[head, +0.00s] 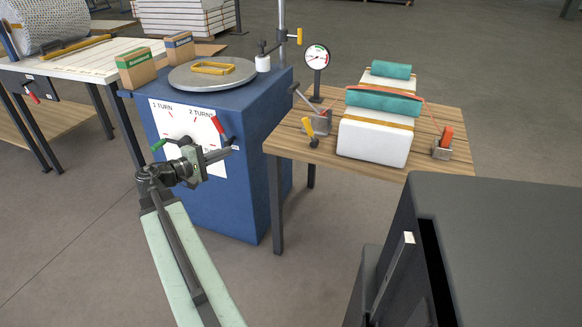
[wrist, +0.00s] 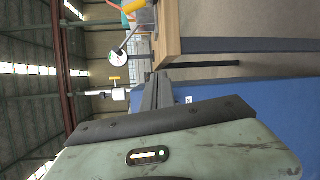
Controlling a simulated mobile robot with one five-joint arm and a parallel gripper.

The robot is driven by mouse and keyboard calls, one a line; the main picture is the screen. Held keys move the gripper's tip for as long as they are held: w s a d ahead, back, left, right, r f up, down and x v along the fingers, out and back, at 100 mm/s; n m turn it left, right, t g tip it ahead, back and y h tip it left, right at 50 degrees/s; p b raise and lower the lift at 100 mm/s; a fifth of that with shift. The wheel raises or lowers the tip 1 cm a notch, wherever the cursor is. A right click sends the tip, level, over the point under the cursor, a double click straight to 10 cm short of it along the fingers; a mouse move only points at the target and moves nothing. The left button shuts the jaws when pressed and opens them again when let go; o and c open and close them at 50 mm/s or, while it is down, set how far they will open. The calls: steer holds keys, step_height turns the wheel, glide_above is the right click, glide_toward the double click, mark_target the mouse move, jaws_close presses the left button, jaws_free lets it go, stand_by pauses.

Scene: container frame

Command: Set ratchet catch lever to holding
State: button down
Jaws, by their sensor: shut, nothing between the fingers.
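No lever is labelled as the ratchet catch in view, so I cannot tell for certain which it is. A small yellow-handled lever (head: 309,128) stands beside a grey metal bracket (head: 322,117) at the table's left front; a yellow handle (wrist: 133,6) also shows at the top of the wrist view. An orange-handled lever (head: 446,136) sits on another bracket at the table's right. My gripper (head: 232,148) is shut and empty, in front of the blue cabinet's dial panel and left of the table. Its closed fingers (wrist: 158,90) show in the wrist view.
The wooden table (head: 279,147) carries a white bundle (head: 372,143) with a teal roll, straps and a round gauge (head: 317,57). The blue cabinet (head: 240,205) has a panel with red (head: 221,127) and green (head: 158,144) handles. A dark block (head: 505,230) fills the lower right.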

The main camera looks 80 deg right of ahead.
mark_target(310, 131)
steer(key=s+d+f+g+h+b, duration=0.1)
steer(key=s+d+g+b, duration=0.3)
steer(key=s, duration=0.6)
steer(key=shift+s+d+b, duration=0.2)
steer(key=shift+d+b, duration=0.25)
steer(key=shift+b, duration=0.5)
steer(key=p+x, duration=0.1)
steer(key=x, duration=0.5)
steer(key=p+x, duration=0.1)
steer(key=x, duration=0.3)
steer(key=shift+d+r+p, duration=0.1)
steer(key=shift+r+p, duration=0.2)
steer(key=shift+r, duration=0.1)
steer(key=shift+s+r+p, duration=0.25)
steer(key=shift+s+r, duration=0.05)
steer(key=shift+s, duration=0.3)
steer(key=shift+s+r+p, duration=0.25)
steer(key=shift+s, duration=0.4)
steer(key=shift+s+r, duration=0.1)
steer(key=shift+s, duration=0.4)
